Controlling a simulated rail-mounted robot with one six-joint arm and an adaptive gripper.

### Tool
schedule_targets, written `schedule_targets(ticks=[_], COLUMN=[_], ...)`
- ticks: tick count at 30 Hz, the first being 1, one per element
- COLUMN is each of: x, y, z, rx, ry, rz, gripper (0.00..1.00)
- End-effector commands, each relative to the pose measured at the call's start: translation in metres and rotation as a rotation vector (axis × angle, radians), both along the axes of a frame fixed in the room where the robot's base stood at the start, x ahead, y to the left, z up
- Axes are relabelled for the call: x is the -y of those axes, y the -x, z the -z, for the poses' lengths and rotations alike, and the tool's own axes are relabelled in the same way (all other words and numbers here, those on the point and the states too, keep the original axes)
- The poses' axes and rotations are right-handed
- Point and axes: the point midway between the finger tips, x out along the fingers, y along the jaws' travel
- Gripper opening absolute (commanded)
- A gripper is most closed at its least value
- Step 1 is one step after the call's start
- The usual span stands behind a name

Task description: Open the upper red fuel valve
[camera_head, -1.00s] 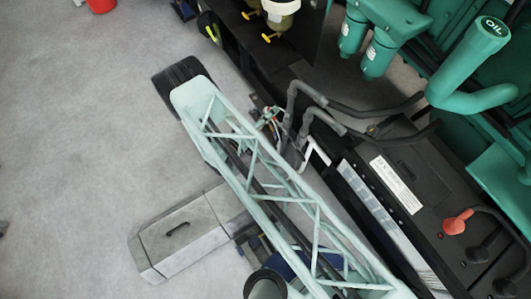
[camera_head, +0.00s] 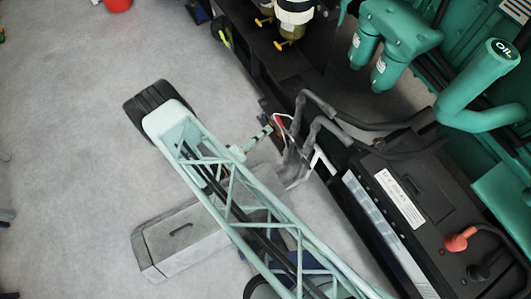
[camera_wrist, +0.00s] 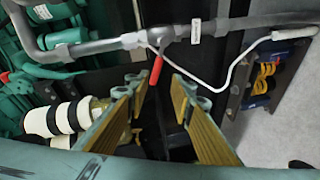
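A red valve handle (camera_wrist: 156,70) hangs from a grey pipe (camera_wrist: 110,46) in the wrist view, pointing down and slightly left. My gripper (camera_wrist: 158,90) is open and empty. Its two yellow-sided fingers stand on either side below the handle, and the handle's lower end lies between the fingertips in the picture. I cannot tell whether they touch. In the head view a small red piece (camera_head: 278,122) shows by the grey pipes, partly hidden and too small to identify. Only one red handle shows clearly, so I cannot tell whether it is the upper one.
A thin white line (camera_wrist: 232,75) curves right of the handle. White-banded cylinders (camera_wrist: 65,118) stand at left. In the head view, a black battery (camera_head: 420,185) with a red terminal cap (camera_head: 459,239) and green engine filters (camera_head: 390,60) stand at right.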

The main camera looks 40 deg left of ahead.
Motion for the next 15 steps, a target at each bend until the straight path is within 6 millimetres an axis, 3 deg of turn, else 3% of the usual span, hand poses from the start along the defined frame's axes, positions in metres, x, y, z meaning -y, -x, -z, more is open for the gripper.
schedule_targets(ticks=[11, 15], x=[-0.003, 0.012], y=[0.042, 0.04], z=[-0.005, 0.005], rx=[0.0, -0.036], ry=[0.0, 0.0], rz=[-0.002, 0.048], gripper=[0.22, 0.22])
